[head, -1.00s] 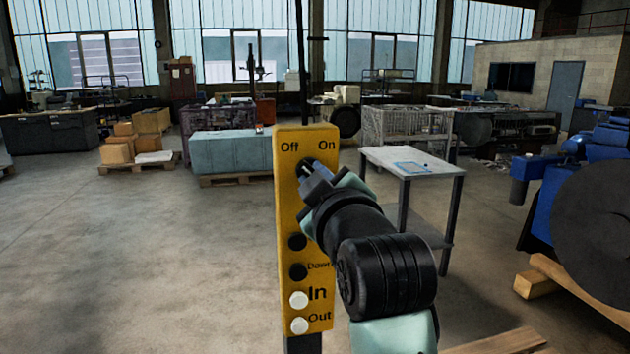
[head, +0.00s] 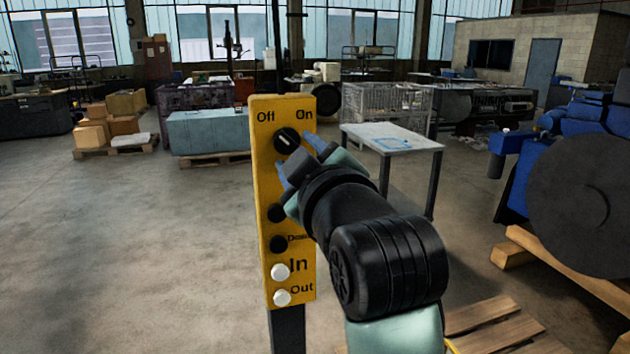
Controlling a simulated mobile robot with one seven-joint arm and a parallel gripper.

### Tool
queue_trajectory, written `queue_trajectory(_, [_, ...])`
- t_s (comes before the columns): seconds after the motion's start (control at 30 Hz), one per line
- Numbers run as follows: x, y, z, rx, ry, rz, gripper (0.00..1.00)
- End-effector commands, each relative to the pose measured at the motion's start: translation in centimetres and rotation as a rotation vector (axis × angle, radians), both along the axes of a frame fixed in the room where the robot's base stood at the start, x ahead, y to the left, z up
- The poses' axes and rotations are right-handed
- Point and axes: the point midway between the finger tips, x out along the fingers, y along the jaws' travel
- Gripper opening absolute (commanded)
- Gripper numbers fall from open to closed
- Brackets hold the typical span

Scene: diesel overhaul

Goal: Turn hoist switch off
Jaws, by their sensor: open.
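A yellow hoist control box (head: 262,190) stands upright near the middle of the head view, with "Off" printed at its upper left and "On" at its upper right. Its round black switch knob (head: 287,141) sits below and between these words. A short white mark on the knob seems to lean to the upper left, toward "Off". My gripper (head: 295,156) is open and empty just below and right of the knob. One blue finger is beside the knob's right side, the other lower left of it. I cannot tell whether either finger touches the box.
Black buttons (head: 278,244) and white buttons (head: 281,271) sit lower on the box, partly beside my gripper. A white-topped table (head: 400,140) stands behind at right. A blue machine (head: 520,185) with a large dark disc is further right.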

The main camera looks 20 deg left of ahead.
Motion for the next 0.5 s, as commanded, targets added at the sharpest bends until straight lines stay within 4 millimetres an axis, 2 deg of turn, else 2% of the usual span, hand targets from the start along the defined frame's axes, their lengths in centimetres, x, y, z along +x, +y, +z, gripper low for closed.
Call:
queue_trajectory(0.1, [-2.3,-1.7,-0.2,0.002,-0.003,-0.002,0.50])
queue_trajectory(0.3, [-5.6,-3.9,-0.2,0.000,-0.001,-0.002,0.50])
queue_trajectory(0.5, [-7.3,-5.0,-0.1,0.001,0.000,-0.001,0.50])
